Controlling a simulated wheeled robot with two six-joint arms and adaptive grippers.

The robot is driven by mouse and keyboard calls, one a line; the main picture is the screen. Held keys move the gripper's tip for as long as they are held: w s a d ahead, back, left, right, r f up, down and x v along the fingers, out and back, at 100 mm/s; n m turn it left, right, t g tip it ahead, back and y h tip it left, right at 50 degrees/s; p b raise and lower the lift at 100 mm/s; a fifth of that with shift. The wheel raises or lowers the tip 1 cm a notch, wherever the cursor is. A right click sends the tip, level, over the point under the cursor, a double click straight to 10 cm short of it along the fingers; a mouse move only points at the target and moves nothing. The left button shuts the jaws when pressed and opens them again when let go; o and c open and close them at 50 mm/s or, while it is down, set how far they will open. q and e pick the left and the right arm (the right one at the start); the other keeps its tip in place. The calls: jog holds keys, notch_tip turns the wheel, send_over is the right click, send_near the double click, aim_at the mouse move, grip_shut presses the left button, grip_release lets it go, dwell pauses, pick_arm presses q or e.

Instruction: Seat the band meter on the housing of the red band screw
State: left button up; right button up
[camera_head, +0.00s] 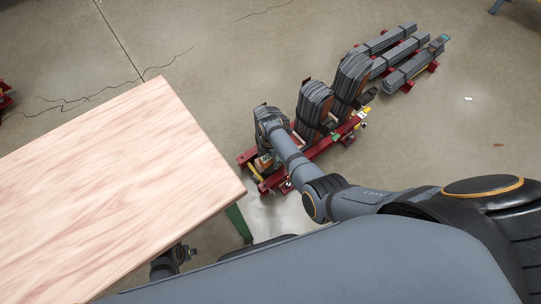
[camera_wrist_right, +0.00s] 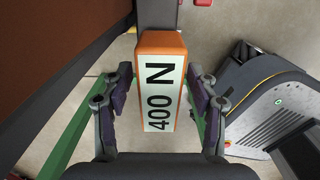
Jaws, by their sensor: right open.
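In the right wrist view an orange block with a white face marked "400 N" (camera_wrist_right: 161,95), which I take for the band meter, sits between the fingers of my right gripper (camera_wrist_right: 160,78). The fingers stand open, with a gap on both sides of the block. In the head view my right arm reaches down to the near end of the core stacks, where its gripper (camera_head: 264,161) is small and partly hidden. I cannot make out the red band screw or its housing. A dark part, probably my left gripper (camera_head: 173,258), shows below the table edge; its jaws are unclear.
Several dark laminated core stacks (camera_head: 313,106) stand on red beams (camera_head: 325,142) right of the gripper, with more stacks behind (camera_head: 388,48). A wooden table (camera_head: 120,180) with a green leg (camera_head: 238,222) fills the left. The floor at upper right is mostly free.

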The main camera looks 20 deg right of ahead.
notch_tip(320, 180, up, 12)
dwell(0.4)
dwell(0.5)
